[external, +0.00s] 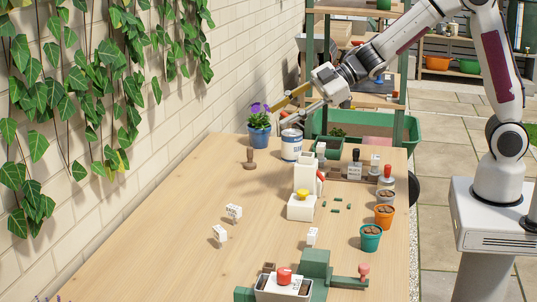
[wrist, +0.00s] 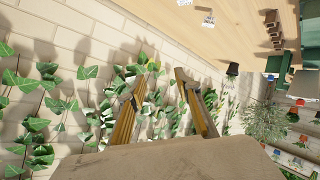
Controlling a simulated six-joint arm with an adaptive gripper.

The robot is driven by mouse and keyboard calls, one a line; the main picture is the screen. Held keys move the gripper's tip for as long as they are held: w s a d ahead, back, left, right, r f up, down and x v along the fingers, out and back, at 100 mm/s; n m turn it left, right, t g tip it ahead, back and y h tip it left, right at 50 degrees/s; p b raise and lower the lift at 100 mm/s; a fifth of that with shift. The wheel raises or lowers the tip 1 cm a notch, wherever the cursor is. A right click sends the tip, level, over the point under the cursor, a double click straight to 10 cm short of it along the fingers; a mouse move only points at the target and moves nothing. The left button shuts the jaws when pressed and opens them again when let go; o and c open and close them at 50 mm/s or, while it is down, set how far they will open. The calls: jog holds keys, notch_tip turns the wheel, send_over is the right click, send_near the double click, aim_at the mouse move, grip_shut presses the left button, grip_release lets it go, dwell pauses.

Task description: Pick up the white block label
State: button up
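Several small white block labels with dark print stand on the wooden table. In the external view, one (external: 233,212) and another (external: 220,235) stand close together left of the middle. I cannot tell which one the task means. In the wrist view, a white block (wrist: 208,20) shows near the top edge. My gripper (external: 277,112) is high above the table's far end, well away from these blocks. Its yellowish fingers (wrist: 158,88) are apart with nothing between them.
A blue pot with purple flowers (external: 259,137) and a white-blue can (external: 291,145) stand below my gripper. A white container (external: 307,172), an orange pot (external: 384,216) and a teal pot (external: 371,238) stand farther right. A brick wall (external: 210,80) borders the left. The table's left middle is mostly clear.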

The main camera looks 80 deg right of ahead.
jog(key=a+f+n+g+y, duration=0.2)
jog(key=a+f+y, duration=0.1)
jog(key=a+f, duration=0.2)
jog(key=n+g+y, duration=0.4)
jog(key=g+y, duration=0.1)
jog(key=g, duration=0.3)
send_over(313, 231)
jog(key=d, duration=0.4)
notch_tip(313, 231, down, 11)
jog(key=shift+d+r, duration=0.15)
jog(key=shift+d, duration=0.05)
jog(key=shift+f, duration=2.9)
jog(key=shift+f, duration=0.45)
jog(key=shift+a+f, duration=0.15)
jog(key=shift+f, duration=0.1)
jog(key=shift+x, duration=2.3)
